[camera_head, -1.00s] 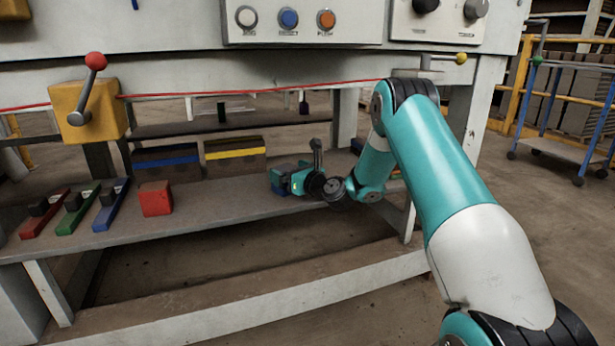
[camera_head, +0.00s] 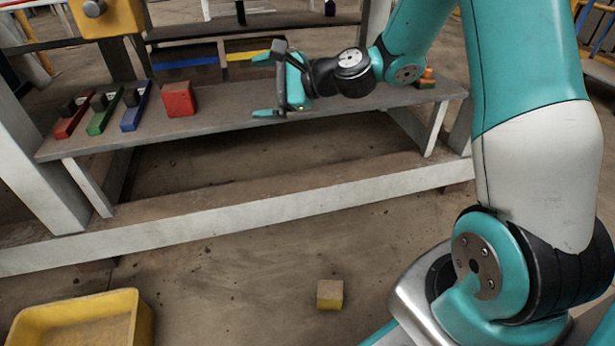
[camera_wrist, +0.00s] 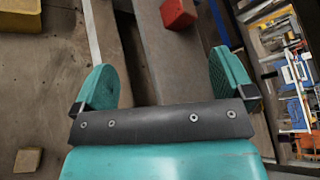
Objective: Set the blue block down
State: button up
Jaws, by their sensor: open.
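My gripper (camera_head: 267,86) is open above the front part of the grey shelf (camera_head: 230,115), its fingers pointing left. In the wrist view, its two teal fingers (camera_wrist: 164,72) stand wide apart with nothing between them. I cannot make out a blue block in either current view; it may be hidden behind my gripper or arm. A red cube (camera_head: 179,98) sits on the shelf to the left of my gripper, and it also shows at the top of the wrist view (camera_wrist: 178,12).
Red (camera_head: 73,117), green (camera_head: 104,113) and blue (camera_head: 135,106) sliders lie at the shelf's left. A small orange and green item (camera_head: 426,78) is at its right. A yellow cube (camera_head: 330,294) and yellow bin (camera_head: 140,325) are on the floor. Blue- and yellow-striped boxes stand behind.

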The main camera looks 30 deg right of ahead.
jog(key=s+a+r+n+g+h, duration=0.1)
jog(key=s+a+n+g, duration=0.3)
jog(key=s+a+n, duration=0.35)
jog(key=s+a+r+n+g+h, duration=0.15)
jog(key=s+a+n+g, duration=0.3)
jog(key=s+n, duration=0.5)
jog(key=s+d+n+g+h, duration=0.2)
jog(key=s+n, duration=0.5)
jog(key=s, duration=0.6)
jog(key=shift+s+d+h, duration=0.15)
jog(key=shift+d+h, duration=0.35)
jog(key=shift+h, duration=0.15)
